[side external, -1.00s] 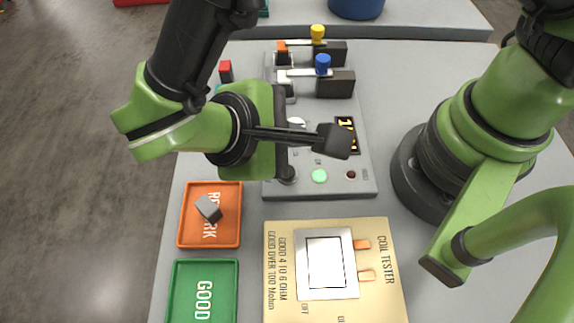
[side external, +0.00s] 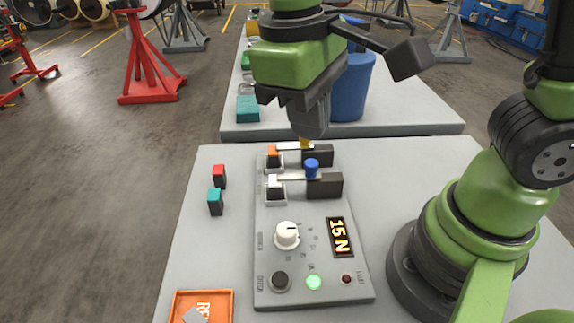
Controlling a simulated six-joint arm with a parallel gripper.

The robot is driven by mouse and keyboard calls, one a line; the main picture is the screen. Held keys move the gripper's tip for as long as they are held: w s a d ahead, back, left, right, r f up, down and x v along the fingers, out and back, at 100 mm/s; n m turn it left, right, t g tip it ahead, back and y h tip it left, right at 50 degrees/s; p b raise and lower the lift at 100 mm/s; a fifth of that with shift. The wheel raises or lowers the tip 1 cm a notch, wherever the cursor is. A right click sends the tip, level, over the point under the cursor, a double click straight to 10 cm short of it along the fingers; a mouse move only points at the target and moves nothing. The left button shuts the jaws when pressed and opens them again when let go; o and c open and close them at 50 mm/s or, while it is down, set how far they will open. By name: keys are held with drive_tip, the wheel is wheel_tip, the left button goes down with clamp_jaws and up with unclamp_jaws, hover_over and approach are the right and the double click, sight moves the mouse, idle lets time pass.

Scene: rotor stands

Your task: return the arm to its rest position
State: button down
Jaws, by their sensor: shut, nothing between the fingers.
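My gripper (side external: 309,120) is at the top centre of the side external view, pointing down. Its dark fingers are together with nothing between them. In the picture it stands over the far end of the grey control panel (side external: 268,235), in front of the far yellow-knobbed lever. I cannot tell whether it touches that lever. My arm's base stands on the table at the right.
Red (side external: 219,176) and teal (side external: 215,201) blocks stand left. A blue bin (side external: 350,88) stands behind. An orange tray (side external: 178,312) is cut off below.

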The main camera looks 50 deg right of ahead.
drive_tip(key=s+d+r+m+t+y, duration=0.3)
drive_tip(key=s+d+r+m+t, duration=0.3)
drive_tip(key=d+r+t, duration=0.1)
drive_tip(key=shift+d+r+t, duration=0.2)
drive_tip(key=shift+d+t, duration=0.35)
drive_tip(key=shift+t, duration=0.05)
drive_tip(key=shift+s, duration=0.1)
